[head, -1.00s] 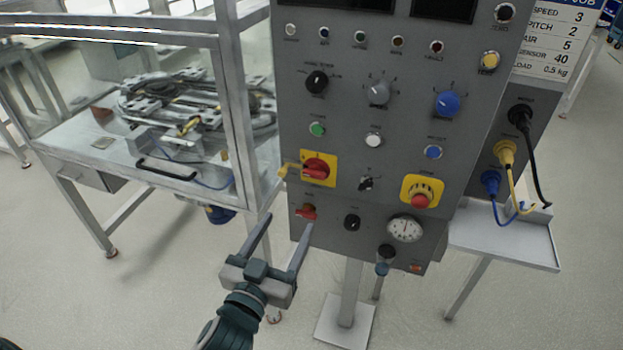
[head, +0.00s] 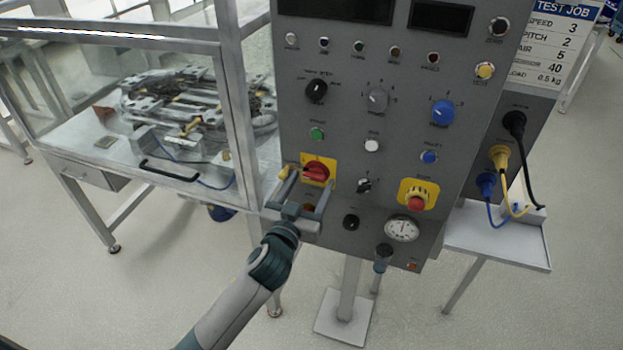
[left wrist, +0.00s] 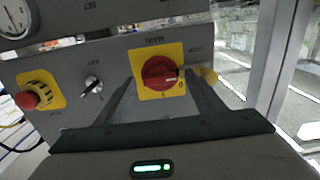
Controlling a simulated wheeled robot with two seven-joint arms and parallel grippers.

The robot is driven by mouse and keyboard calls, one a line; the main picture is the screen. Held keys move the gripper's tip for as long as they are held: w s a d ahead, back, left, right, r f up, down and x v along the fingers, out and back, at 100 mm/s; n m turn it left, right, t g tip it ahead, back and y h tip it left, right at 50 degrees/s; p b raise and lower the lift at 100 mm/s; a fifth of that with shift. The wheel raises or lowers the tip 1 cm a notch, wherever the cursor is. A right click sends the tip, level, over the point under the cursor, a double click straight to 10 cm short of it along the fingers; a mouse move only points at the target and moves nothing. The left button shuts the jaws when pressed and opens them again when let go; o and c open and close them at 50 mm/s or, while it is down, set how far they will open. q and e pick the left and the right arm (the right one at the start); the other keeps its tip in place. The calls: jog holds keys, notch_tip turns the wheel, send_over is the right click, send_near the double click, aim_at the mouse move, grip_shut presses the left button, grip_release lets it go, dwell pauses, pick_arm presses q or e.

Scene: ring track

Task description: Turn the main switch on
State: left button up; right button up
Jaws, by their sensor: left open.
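The main switch (head: 316,172) is a red rotary knob on a yellow square plate, low on the left of the grey control panel. Its handle lies roughly level. In the left wrist view the knob (left wrist: 158,74) sits between my left gripper's two fingers, seen upside down. My left gripper (head: 310,181) is open, with one finger on each side of the switch; contact cannot be told. A yellow piece (left wrist: 208,76) sticks out beside the plate, close to one finger. My right gripper is not in view.
A red emergency stop (head: 416,203) on yellow, a small black selector (head: 364,186) and a gauge (head: 402,229) are to the right. A framed glass enclosure (head: 180,65) stands left. Plugged cables (head: 497,157) hang at the panel's right side.

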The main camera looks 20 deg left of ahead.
pick_arm(q)
jog(key=shift+w, duration=0.55)
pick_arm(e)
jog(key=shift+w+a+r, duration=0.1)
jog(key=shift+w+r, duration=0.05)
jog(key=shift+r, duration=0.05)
pick_arm(q)
jog(key=shift+c, duration=0.5)
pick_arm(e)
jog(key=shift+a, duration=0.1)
pick_arm(q)
jog(key=c, duration=0.9)
jog(key=shift+c, duration=0.2)
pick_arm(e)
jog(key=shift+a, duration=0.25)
